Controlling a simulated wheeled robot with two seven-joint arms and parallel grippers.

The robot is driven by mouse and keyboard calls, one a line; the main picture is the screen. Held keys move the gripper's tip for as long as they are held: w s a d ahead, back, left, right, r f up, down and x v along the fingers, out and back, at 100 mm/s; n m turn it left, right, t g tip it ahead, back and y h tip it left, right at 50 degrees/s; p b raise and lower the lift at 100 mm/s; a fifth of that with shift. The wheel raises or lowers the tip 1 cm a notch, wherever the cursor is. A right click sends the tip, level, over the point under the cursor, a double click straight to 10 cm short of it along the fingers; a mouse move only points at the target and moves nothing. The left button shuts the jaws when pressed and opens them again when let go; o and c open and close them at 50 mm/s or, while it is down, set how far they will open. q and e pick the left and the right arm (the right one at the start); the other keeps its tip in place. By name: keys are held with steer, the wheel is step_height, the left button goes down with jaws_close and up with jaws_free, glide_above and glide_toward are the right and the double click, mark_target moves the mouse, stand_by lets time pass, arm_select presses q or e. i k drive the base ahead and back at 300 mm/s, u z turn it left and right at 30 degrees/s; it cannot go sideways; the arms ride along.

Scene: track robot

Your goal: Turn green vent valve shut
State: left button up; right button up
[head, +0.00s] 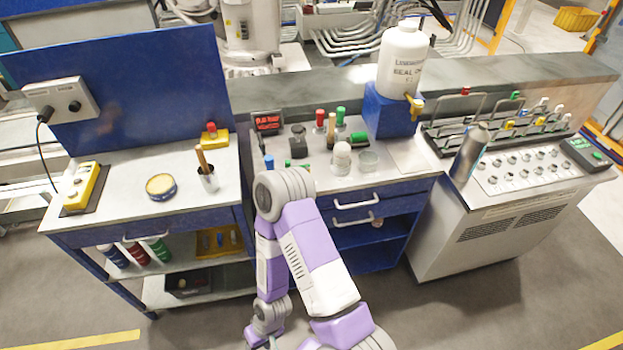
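A small green part (515,95) sits on top of the wire-framed rack on the right cabinet. It may be the green vent valve, but it is too small to tell its handle position. Other small coloured parts on that rack are red (465,91), yellow (509,124) and blue (523,112). One of my purple and white arms is folded in front of the middle bench, well left of the rack. Its bent joint is near the bench's front edge and its lower links run out at the bottom. Neither gripper shows.
A silver bottle (469,152) stands at the right cabinet's (492,225) left edge. A white jug (402,58) sits on a blue block (389,112). The middle bench holds a green-capped vial (340,116) and jars. A left bench (120,205) carries a yellow box (80,187).

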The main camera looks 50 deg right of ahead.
mark_target(287, 162)
steer(key=z, duration=1.35)
steer(key=i, duration=0.15)
steer(key=u, duration=0.65)
